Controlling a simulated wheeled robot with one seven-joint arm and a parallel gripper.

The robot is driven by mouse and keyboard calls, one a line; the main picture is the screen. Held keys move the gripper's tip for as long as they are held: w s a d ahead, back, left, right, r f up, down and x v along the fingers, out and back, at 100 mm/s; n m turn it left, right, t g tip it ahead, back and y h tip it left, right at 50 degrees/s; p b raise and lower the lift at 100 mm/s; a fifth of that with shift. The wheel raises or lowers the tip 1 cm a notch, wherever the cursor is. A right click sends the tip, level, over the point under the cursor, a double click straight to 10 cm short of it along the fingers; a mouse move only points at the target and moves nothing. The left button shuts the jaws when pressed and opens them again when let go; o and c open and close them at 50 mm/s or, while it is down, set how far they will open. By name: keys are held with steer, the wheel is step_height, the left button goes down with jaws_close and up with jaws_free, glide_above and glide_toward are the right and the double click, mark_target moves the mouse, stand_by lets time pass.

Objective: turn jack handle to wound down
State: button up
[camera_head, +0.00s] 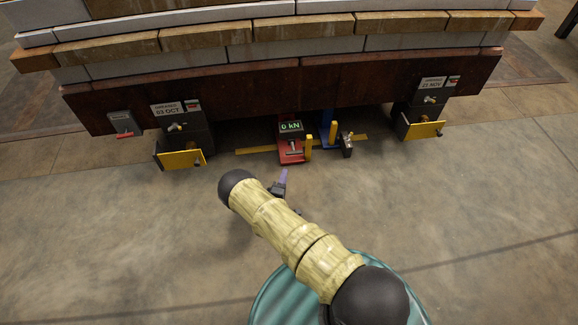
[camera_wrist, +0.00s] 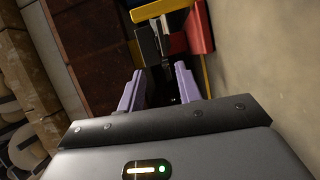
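A red jack (camera_head: 291,150) with a black box showing "0 kN" stands under the front edge of the brown beam in the head view. A small grey handle-like bar lies across its front, and a yellow upright (camera_head: 309,147) stands at its right side. My gripper (camera_head: 283,174) is in front of and below the jack in the picture, apart from it. In the wrist view my gripper (camera_wrist: 160,70) has its two purple fingers spread with nothing between them. Beyond the fingertips are dark grey and black parts (camera_wrist: 149,46), the red body (camera_wrist: 196,31) and yellow parts.
The brown beam (camera_head: 250,93) carries layered blocks. Black supports with yellow plates stand at left (camera_head: 181,160) and right (camera_head: 424,130). A blue post (camera_head: 326,127) and a small black unit (camera_head: 346,146) are right of the jack. The floor in front is clear.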

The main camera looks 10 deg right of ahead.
steer(key=w+r+m+g+y+p, duration=0.1)
steer(key=w+r+m+g+p, duration=0.15)
steer(key=r, duration=0.65)
steer(key=w+r+m+g+y+p, duration=0.2)
steer(key=w+r+m+p, duration=0.1)
steer(key=r, duration=0.5)
steer(key=s+r+m+g+y+p, duration=0.1)
steer(key=s+r+m+p, duration=0.1)
steer(key=r, duration=0.6)
steer(key=s+r+m+g+y+p, duration=0.1)
steer(key=s+r+g+y+p, duration=0.1)
steer(key=r, duration=0.6)
steer(key=s+d+r+m+g+y+p, duration=0.1)
steer(key=s+d+r+m+g+p, duration=0.2)
steer(key=s+r, duration=2)
steer(key=s+g+p, duration=0.2)
steer(key=s+p, duration=0.1)
steer(key=p, duration=0.1)
steer(key=shift+s+m+y, duration=0.3)
steer(key=shift+m, duration=0.05)
steer(key=shift+d+g, duration=0.15)
steer(key=shift+g, duration=0.1)
